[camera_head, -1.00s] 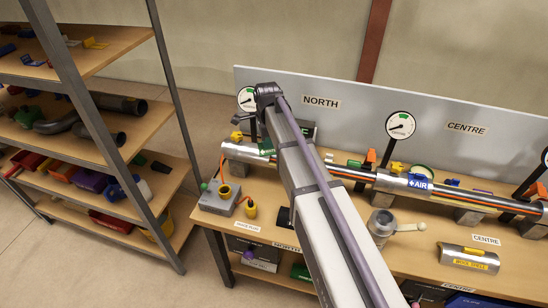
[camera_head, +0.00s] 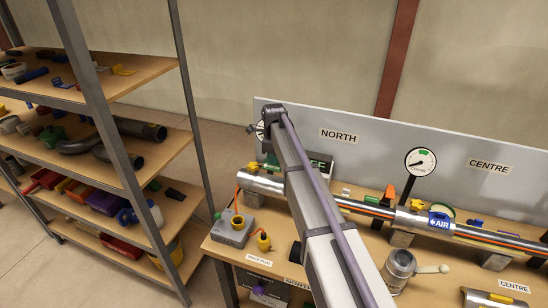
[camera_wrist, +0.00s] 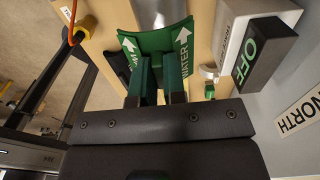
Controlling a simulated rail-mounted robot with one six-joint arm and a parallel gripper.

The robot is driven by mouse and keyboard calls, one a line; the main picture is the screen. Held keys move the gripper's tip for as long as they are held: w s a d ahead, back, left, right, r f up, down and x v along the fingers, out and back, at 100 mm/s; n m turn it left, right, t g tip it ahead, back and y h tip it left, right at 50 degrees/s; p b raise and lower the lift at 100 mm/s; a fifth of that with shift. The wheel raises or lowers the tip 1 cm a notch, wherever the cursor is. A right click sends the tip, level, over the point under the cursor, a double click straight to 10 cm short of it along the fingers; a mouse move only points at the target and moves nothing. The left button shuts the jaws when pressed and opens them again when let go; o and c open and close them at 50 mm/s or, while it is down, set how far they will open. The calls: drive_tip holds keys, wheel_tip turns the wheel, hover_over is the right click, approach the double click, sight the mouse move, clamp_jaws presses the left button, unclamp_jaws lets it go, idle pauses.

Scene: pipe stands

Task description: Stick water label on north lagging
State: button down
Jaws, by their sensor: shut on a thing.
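The water label (camera_wrist: 160,42) is a curved green piece with white arrows and the word WATER. In the wrist view it sits at the tips of my gripper (camera_wrist: 158,80), whose two dark green fingers are shut on it. The north lagging (camera_head: 262,182) is a silver sleeve on the pipe at the left end of the bench, left of my arm in the head view. A small green patch, likely the label (camera_head: 271,160), shows just above it beside my arm. My arm hides the gripper there, and I cannot tell whether label and lagging touch.
The NORTH sign (camera_head: 339,135) is on the grey back panel. A green OFF sign (camera_wrist: 252,52) stands close right of the label. The blue AIR label (camera_head: 439,221) is farther right. Shelves (camera_head: 140,155) stand left.

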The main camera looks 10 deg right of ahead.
sight(274, 178)
wheel_tip(274, 178, down, 7)
drive_tip(key=b, duration=0.6)
drive_tip(key=shift+f+b, duration=0.35)
drive_tip(key=shift+f, duration=0.1)
idle(0.6)
drive_tip(key=c, duration=1.1)
unclamp_jaws()
drive_tip(key=shift+r, duration=0.1)
wheel_tip(274, 178, up, 11)
drive_tip(key=p, duration=1.1)
